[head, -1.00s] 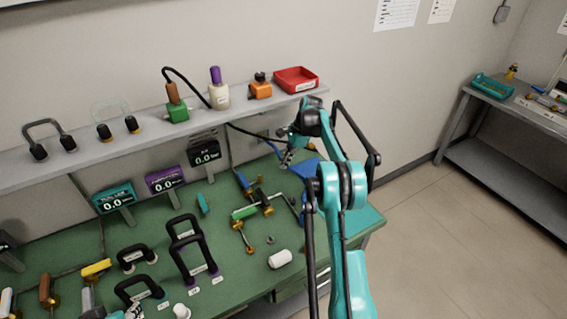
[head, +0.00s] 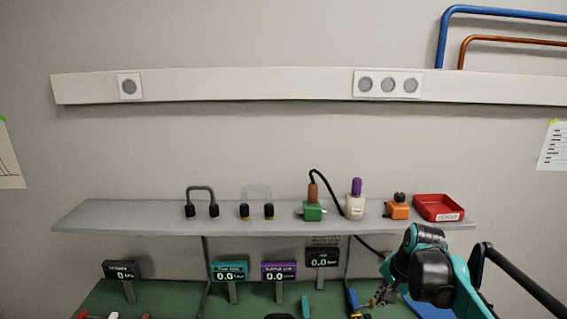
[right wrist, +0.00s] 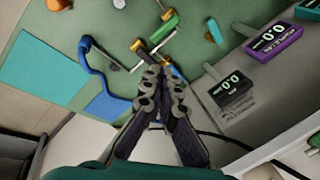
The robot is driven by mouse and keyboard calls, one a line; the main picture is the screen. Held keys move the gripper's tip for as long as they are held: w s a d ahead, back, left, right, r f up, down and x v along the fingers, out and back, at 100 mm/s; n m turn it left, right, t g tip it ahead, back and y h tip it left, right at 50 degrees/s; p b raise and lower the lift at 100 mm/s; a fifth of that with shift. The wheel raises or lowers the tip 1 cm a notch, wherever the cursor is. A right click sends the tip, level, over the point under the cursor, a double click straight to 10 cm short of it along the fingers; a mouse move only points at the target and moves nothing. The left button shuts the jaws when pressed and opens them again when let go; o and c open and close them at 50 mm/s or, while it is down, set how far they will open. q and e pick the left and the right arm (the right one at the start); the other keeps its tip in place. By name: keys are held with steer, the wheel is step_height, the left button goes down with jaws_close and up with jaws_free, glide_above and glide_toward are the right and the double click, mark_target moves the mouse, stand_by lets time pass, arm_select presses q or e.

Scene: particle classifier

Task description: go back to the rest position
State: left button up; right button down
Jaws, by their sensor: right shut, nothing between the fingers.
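My right gripper (head: 383,294) is at the lower right of the head view, in front of the shelf and over the right part of the green bench. In the right wrist view its fingers (right wrist: 160,76) are together, with nothing held between them. They point at the green bench top (right wrist: 112,22), near a green-handled valve piece (right wrist: 163,29). Whether the fingertips touch anything is hard to tell. My left gripper is in no view.
A grey shelf (head: 120,216) carries a red tray (head: 437,207), an orange block (head: 397,211), a green block (head: 312,211) and a cream bottle (head: 354,208). Several displays, one purple (head: 279,271), stand below. A blue tube (right wrist: 95,67) lies near the gripper.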

steer(key=s+a+f+n+t, duration=0.1)
steer(key=s+a+f+n, duration=0.3)
steer(key=s, duration=0.6)
steer(key=s+a+f+n+t+h+b, duration=0.1)
steer(key=s+a+f+n+t, duration=0.1)
steer(key=s+n, duration=0.4)
steer(key=s+a+f, duration=0.1)
steer(key=s, duration=0.4)
steer(key=shift+a+f+t, duration=0.3)
steer(key=shift+a+f, duration=0.05)
